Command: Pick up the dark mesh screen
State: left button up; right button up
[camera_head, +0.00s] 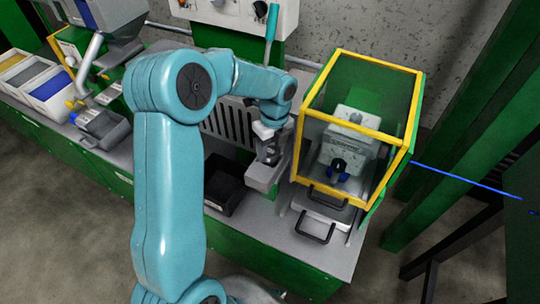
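I cannot clearly pick out a dark mesh screen. The yellow-framed enclosure (378,66) on the right of the bench has dark see-through walls, but I cannot tell whether they are mesh. My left arm reaches up from the bottom and bends right. My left gripper (268,158) is just left of the enclosure, above a small grey block on the bench. The fingers are small and dark here, so I cannot tell whether they are open or shut. My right gripper is out of view.
A black open bin (228,184) sits on the green bench below a slotted panel (228,124). A machine with a dark knob stands inside the enclosure. A blue cable (450,175) runs right from the enclosure. Trays (48,90) of parts are at far left.

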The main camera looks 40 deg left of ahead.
pick_arm(q)
jog(key=shift+c, duration=0.6)
